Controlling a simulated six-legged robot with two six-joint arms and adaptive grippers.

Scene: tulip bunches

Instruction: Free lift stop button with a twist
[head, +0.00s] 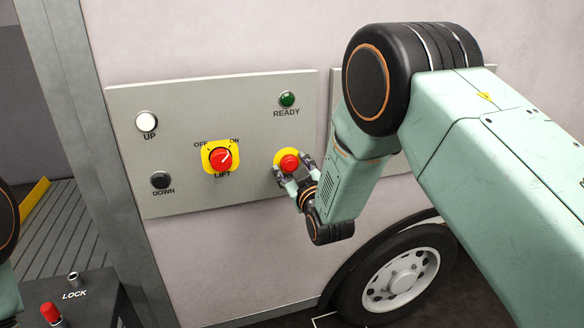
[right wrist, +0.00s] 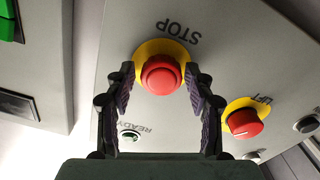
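The red stop button (head: 289,163) sits on a yellow round plate on the grey control panel (head: 180,108). In the right wrist view the button (right wrist: 161,75) shows under the word STOP. My right gripper (head: 292,170) is at the button, with one finger on each side of it. Whether the button is pressed in cannot be told. My left gripper is out of view.
Left of the stop button is the red LIFT knob (head: 221,159), its mark towards ON. A green READY lamp (head: 287,99) is above. White UP (head: 147,121) and black DOWN (head: 161,180) buttons are further left. A wheel (head: 400,281) is below right.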

